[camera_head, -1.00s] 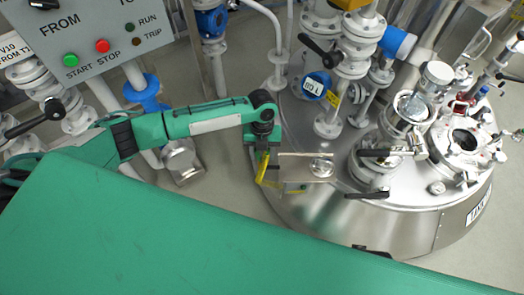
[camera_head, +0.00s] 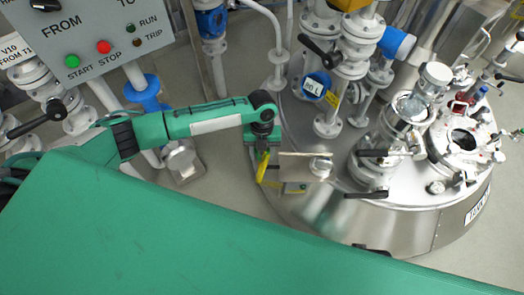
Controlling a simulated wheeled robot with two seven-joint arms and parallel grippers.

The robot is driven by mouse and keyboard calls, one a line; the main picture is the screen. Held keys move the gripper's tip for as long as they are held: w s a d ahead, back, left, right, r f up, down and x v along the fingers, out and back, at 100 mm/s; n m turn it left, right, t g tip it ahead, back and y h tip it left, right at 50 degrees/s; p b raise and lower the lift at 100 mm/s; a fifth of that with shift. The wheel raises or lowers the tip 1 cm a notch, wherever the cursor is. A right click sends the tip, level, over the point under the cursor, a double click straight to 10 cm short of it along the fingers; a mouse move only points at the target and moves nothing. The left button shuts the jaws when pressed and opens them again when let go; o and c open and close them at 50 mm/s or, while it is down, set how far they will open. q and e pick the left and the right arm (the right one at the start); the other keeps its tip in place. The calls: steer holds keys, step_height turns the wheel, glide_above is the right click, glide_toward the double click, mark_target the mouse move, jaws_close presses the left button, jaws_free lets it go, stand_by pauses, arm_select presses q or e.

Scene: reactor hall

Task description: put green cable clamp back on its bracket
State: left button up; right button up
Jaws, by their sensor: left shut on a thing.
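My left gripper (camera_head: 263,166) points down at the left edge of the steel vessel, at the end of my green arm. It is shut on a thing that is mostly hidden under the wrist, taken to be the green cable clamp. A yellow strip shows beside the fingers. Just right of the gripper is a small steel plate or bracket (camera_head: 300,168) at the vessel's edge, with a small green and yellow patch below it. I cannot tell whether the held thing touches the bracket. My right gripper is not in view.
The steel vessel (camera_head: 400,222) carries pipes, valves and black handles on its lid. A grey control panel (camera_head: 90,35) and valves stand at the upper left. My green body covers the lower left. Grey floor shows between panel and vessel.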

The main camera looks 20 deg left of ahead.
arm_select(q)
steer(key=shift+f+b, duration=0.3)
steer(key=shift+f, duration=0.25)
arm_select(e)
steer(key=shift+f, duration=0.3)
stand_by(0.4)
arm_select(q)
steer(key=o, duration=0.8)
steer(key=shift+o, duration=0.2)
step_height(320, 180, up, 14)
steer(key=w, duration=0.2)
steer(key=shift+w+a+f+p, duration=0.2)
steer(key=shift+w+a+p, duration=0.1)
steer(key=shift+a+p, duration=0.15)
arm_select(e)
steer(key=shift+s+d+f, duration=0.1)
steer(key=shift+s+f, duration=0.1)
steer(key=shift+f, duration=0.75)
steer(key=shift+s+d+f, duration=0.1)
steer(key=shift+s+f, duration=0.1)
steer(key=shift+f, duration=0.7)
